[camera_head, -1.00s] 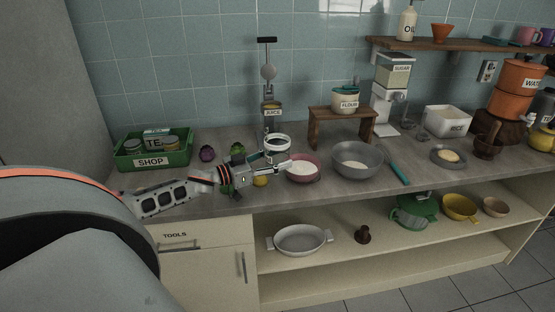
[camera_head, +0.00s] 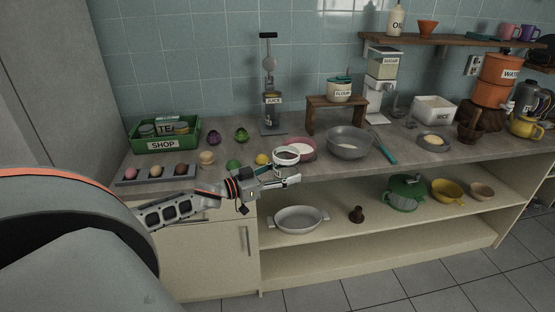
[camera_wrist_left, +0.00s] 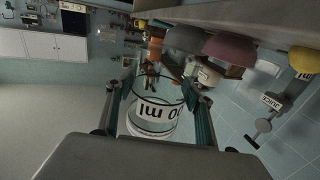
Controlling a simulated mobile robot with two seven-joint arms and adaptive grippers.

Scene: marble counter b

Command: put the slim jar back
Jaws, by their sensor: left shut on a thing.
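My left gripper (camera_head: 284,178) is shut on a clear jar (camera_head: 286,157) with a pale band around it, held in front of the counter's front edge. In the left wrist view the jar (camera_wrist_left: 152,118) sits between the two fingers, and its white label shows part of a number and "ml". Whether this jar is slim compared with others cannot be told. My right gripper is not in view.
A pink bowl (camera_head: 303,149) and a grey bowl (camera_head: 349,142) stand behind the jar. The green SHOP crate (camera_head: 165,144) is at the back left. An open lower shelf (camera_head: 330,232) holds a white dish (camera_head: 300,219).

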